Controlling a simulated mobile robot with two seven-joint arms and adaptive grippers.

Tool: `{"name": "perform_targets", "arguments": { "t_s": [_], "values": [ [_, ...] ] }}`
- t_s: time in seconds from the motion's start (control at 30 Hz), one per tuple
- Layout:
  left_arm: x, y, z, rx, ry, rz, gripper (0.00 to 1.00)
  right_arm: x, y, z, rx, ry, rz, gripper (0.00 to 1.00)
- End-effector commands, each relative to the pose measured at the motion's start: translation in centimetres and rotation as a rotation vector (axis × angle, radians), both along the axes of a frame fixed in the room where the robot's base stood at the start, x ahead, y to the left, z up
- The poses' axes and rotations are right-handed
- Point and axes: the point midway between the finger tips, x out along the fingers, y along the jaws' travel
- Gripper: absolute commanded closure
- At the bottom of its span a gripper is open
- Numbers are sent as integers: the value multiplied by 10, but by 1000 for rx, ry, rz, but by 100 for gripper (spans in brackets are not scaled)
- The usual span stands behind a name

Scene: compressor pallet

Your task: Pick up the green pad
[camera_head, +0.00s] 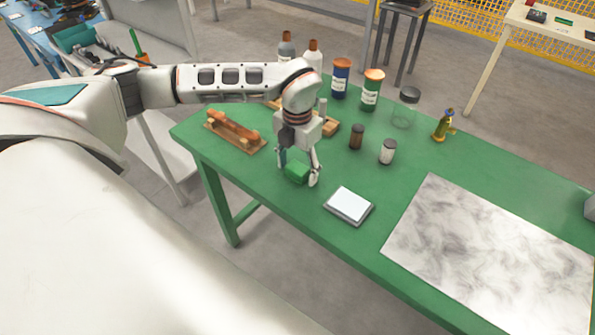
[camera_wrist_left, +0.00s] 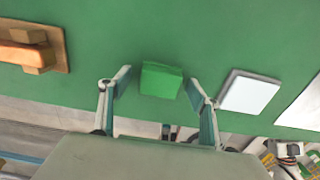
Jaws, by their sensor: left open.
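The green pad (camera_head: 297,172) is a small bright green block on the green table (camera_head: 350,250), near its front edge. My left gripper (camera_head: 299,180) comes down over it, with one finger to each side of the pad in the head view. In the left wrist view the pad (camera_wrist_left: 161,80) lies between and just beyond the fingertips of my open left gripper (camera_wrist_left: 157,84). There are gaps between the pad and both fingers, and nothing is held. My right gripper is not in view.
A grey-and-white square device (camera_head: 349,205) lies right of the pad. A wooden rack (camera_head: 235,131) stands to the left. Several bottles and jars, including a green one (camera_head: 371,90), stand behind. A marbled sheet (camera_head: 490,245) covers the right part of the table.

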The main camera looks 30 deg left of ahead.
Motion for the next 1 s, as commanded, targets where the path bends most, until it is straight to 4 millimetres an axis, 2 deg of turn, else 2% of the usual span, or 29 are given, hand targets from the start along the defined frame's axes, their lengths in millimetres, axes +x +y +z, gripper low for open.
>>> {"name": "perform_targets", "arguments": {
  "t_s": [0.23, 0.27, 0.4, 0.77, 1.0],
  "values": [
    [0, 0, -2, 0, -1, 0, 38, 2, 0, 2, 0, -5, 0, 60],
    [0, 0, -2, 0, -1, 0, 43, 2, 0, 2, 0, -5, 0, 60],
    [0, 0, -2, 0, -1, 0, 79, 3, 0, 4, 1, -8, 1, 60],
    [0, 0, 0, 0, -2, 0, 79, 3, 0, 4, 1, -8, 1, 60],
    [2, 0, 19, 0, -5, -1, 79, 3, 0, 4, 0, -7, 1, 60]
  ]
}}
